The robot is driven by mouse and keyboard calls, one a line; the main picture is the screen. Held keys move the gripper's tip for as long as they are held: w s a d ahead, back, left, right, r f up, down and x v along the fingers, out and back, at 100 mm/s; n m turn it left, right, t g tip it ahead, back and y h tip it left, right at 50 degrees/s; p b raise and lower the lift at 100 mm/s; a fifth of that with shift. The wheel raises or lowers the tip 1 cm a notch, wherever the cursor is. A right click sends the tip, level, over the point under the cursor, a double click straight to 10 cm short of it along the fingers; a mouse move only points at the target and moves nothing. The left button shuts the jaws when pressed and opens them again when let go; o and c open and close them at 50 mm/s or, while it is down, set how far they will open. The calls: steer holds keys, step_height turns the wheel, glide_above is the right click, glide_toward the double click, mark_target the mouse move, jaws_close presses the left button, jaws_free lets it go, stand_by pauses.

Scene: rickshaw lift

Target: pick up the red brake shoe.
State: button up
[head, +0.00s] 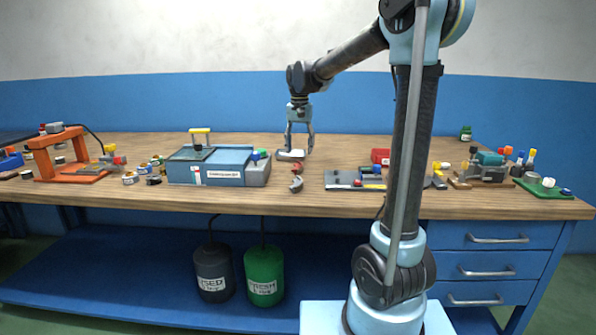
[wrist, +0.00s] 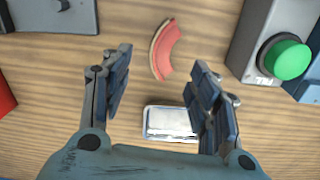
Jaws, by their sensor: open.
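The red brake shoe (wrist: 165,50) is a curved red piece with a pale edge, lying on the wooden bench in the wrist view. In the head view a small red piece (head: 296,168), apparently the same shoe, lies in front of my gripper (head: 298,151). My gripper is open and points down. In the wrist view its fingers (wrist: 160,85) stand wide apart, with the shoe beyond the fingertips, untouched. A whitish, metal-rimmed rectangular piece (wrist: 171,121) lies between the fingers in that view.
A blue machine (head: 222,167) stands left of the shoe; a grey box with a green button (wrist: 287,60) shows in the wrist view. A grey plate (head: 342,180) and red box (head: 381,156) lie right.

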mark_target(298, 165)
steer(key=shift+s+a+f, duration=0.1)
steer(key=shift+a+f, duration=0.05)
steer(key=shift+f, duration=1.6)
steer(key=shift+s+a+f, duration=0.1)
steer(key=shift+f, duration=1.6)
steer(key=shift+c, duration=0.5)
steer(key=c, duration=1.1)
